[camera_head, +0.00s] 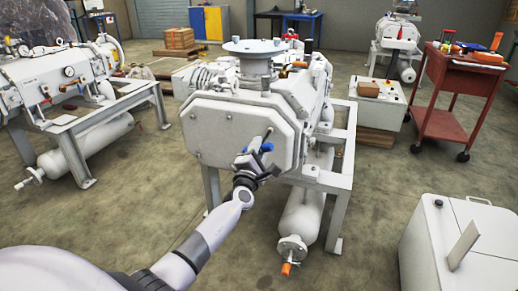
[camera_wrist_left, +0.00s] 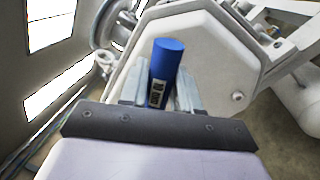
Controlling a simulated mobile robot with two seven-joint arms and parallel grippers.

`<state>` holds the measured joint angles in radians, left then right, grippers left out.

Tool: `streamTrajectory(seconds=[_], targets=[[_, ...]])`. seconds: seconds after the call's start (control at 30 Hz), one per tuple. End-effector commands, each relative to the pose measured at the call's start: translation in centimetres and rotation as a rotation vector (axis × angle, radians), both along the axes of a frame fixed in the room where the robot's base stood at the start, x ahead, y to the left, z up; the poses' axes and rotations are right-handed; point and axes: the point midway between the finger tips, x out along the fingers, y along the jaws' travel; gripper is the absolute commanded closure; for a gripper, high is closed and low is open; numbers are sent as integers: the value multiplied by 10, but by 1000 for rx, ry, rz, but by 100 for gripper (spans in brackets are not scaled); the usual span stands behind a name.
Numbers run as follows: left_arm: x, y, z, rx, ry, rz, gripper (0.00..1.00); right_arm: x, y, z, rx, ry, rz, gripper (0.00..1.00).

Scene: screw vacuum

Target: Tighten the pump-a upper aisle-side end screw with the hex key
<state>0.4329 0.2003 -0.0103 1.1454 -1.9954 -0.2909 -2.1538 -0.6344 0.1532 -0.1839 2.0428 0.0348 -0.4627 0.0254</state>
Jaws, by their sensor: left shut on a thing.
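The pump (camera_head: 225,125) is a white machine on a grey frame, with its flat eight-sided end plate facing me. My left gripper (camera_head: 254,158) is in front of the right part of this plate. It is shut on the hex key, whose blue handle (camera_wrist_left: 166,62) stands between the fingers (camera_wrist_left: 160,92) in the left wrist view. Blue parts also show at the gripper in the head view, with a thin dark shaft above them. The end screw is too small or hidden to tell, and I cannot tell whether the key touches it. My right gripper is not in view.
A red tool cart (camera_head: 455,95) stands at the right, beside a white box (camera_head: 377,103) on a pallet. A white cabinet (camera_head: 430,225) is at the front right. Another pump (camera_head: 55,80) stands at the left. The floor between the pumps is clear.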

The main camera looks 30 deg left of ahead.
Motion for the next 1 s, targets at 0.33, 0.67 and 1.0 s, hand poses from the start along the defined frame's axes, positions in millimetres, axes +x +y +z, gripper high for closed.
streamTrajectory(seconds=[0.33,0.67,1.0], targets=[[1,0,1,1,-2,0,100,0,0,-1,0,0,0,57],[4,1,2,15,1,0,100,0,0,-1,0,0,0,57],[6,2,2,273,63,0,100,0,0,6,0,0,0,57]])
